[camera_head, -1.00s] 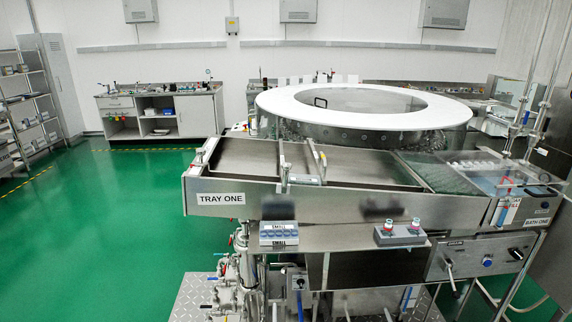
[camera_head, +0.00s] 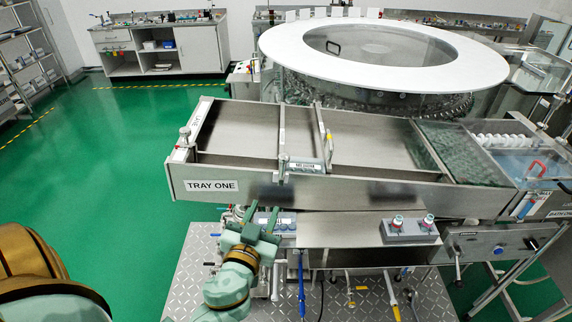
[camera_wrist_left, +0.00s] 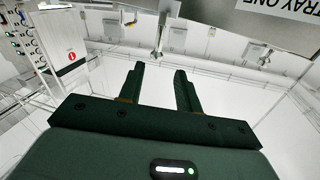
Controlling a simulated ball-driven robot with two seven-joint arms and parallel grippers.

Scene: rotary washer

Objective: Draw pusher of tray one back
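Tray one (camera_head: 225,187) is a long steel tray with a "TRAY ONE" label on its front wall. Its pusher (camera_head: 303,165) is a crossbar frame across the tray, left of the middle, with a labelled block at the front edge. My left gripper (camera_head: 264,218) is in front of and below the tray, apart from it, with fingers pointing up. The left wrist view shows the two fingers (camera_wrist_left: 160,85) spread with nothing between them. The label's corner of tray one (camera_wrist_left: 270,12) shows at the top right there. My right gripper is not in view.
A small box with several buttons (camera_head: 280,223) sits just behind my left gripper. Another control box (camera_head: 409,230) stands on the shelf to the right. The round washer (camera_head: 300,58) stands behind the tray. The green floor (camera_head: 140,160) at left is clear.

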